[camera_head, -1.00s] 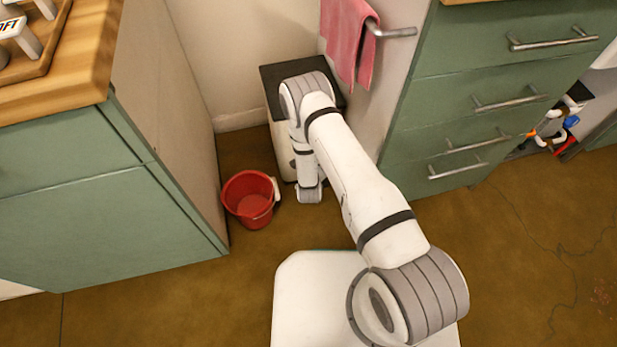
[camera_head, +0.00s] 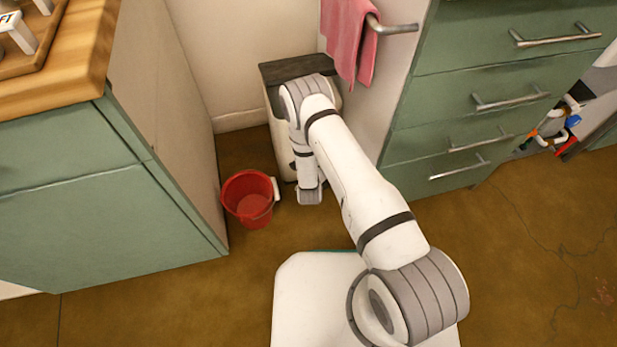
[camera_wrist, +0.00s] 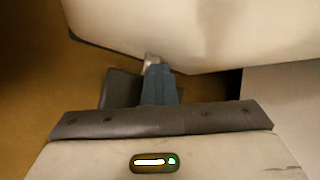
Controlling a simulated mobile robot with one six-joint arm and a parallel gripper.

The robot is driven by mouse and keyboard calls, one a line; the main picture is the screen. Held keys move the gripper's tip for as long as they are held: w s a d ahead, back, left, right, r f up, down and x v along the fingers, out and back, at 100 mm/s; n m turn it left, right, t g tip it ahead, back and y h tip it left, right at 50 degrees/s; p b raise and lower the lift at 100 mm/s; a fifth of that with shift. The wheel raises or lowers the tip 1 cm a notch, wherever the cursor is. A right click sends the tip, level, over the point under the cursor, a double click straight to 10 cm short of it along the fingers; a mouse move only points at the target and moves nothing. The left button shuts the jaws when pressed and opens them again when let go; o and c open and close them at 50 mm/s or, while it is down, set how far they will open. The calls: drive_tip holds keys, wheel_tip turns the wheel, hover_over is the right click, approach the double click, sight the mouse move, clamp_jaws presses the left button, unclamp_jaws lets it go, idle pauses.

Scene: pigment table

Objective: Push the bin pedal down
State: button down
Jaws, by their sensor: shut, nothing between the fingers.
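The bin (camera_head: 277,103) stands in the corner by the wall, a pale body with a dark lid (camera_head: 290,69). The lid's front looks tilted up. My arm covers much of the bin. In the wrist view the bin's pale body (camera_wrist: 200,30) fills the top. The pedal (camera_wrist: 120,88) shows there as a dark flat piece at the bin's foot, partly hidden by my gripper. My gripper (camera_wrist: 152,62) is shut and empty, its fingers over the pedal. They look to be pressing it, but the contact itself is hidden. In the head view my fingertips are hidden.
A red bucket (camera_head: 249,198) stands on the floor just left of my wrist. Green cabinets flank the gap, left (camera_head: 90,200) and right (camera_head: 440,120). A pink towel (camera_head: 348,40) hangs from a rail (camera_head: 393,28) beside the bin.

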drive_tip(key=shift+s+d+f+b, duration=0.1)
drive_tip(key=shift+s+f+b, duration=0.1)
drive_tip(key=shift+f+b, duration=0.35)
drive_tip(key=shift+s+d+f+b, duration=0.1)
drive_tip(key=shift+s+f+b, duration=0.15)
drive_tip(key=shift+f, duration=0.55)
idle(0.4)
drive_tip(key=shift+r, duration=0.1)
drive_tip(key=shift+w+r+p, duration=0.1)
drive_tip(key=shift+r+p, duration=1.05)
drive_tip(key=shift+r, duration=0.4)
drive_tip(key=shift+w+a+r+p, duration=0.1)
drive_tip(key=shift+r+p, duration=0.15)
drive_tip(key=shift+r, duration=0.25)
drive_tip(key=shift+w+a+r+p, duration=0.1)
drive_tip(key=shift+r+p, duration=0.15)
drive_tip(key=shift+r, duration=0.2)
drive_tip(key=shift+r, duration=0.2)
wheel_tip(320, 180, up, 5)
drive_tip(key=p, duration=0.3)
drive_tip(key=shift+w+f, duration=0.1)
drive_tip(key=shift+f, duration=0.1)
drive_tip(key=shift+w, duration=0.1)
